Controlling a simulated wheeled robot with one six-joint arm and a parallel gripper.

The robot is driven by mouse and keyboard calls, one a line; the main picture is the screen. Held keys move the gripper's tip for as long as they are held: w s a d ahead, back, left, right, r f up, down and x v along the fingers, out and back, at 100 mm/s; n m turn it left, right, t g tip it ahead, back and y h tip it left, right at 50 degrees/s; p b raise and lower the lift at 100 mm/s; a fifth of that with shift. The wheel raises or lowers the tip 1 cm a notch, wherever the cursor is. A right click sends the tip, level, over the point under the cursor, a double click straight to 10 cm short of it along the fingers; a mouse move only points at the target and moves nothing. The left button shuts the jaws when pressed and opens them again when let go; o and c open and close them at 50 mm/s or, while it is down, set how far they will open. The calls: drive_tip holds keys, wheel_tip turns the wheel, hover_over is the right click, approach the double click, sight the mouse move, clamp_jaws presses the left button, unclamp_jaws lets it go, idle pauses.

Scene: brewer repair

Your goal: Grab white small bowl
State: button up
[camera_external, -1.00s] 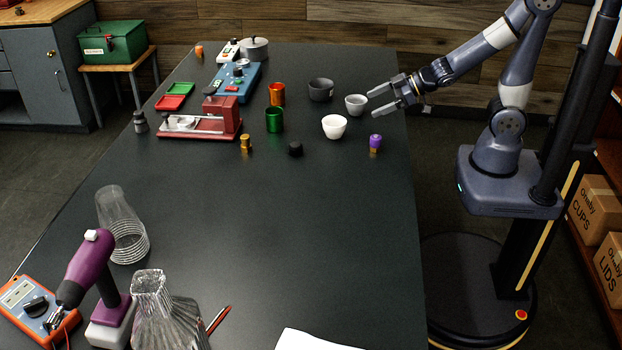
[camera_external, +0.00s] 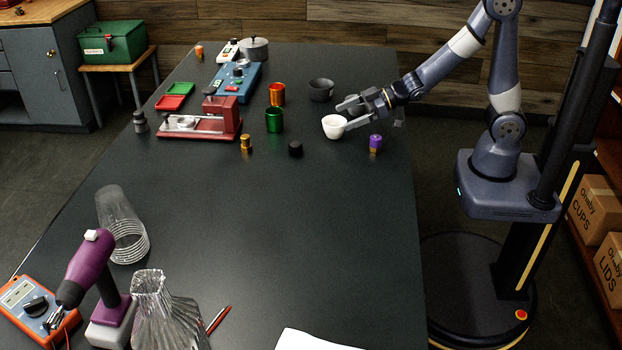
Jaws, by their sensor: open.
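A dark grey bowl (camera_external: 321,90) stands just behind left. A purple-capped piece (camera_external: 375,143) and a black knob (camera_external: 295,149) lie in front. Green (camera_external: 274,120) and orange (camera_external: 277,94) cups stand left. The table's middle front is clear.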

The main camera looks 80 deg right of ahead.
sight(324, 126)
drive_tip(key=shift+x, duration=1.65)
drive_tip(key=shift+f, duration=0.15)
drive_tip(key=shift+c, duration=0.2)
drive_tip(key=c, duration=1)
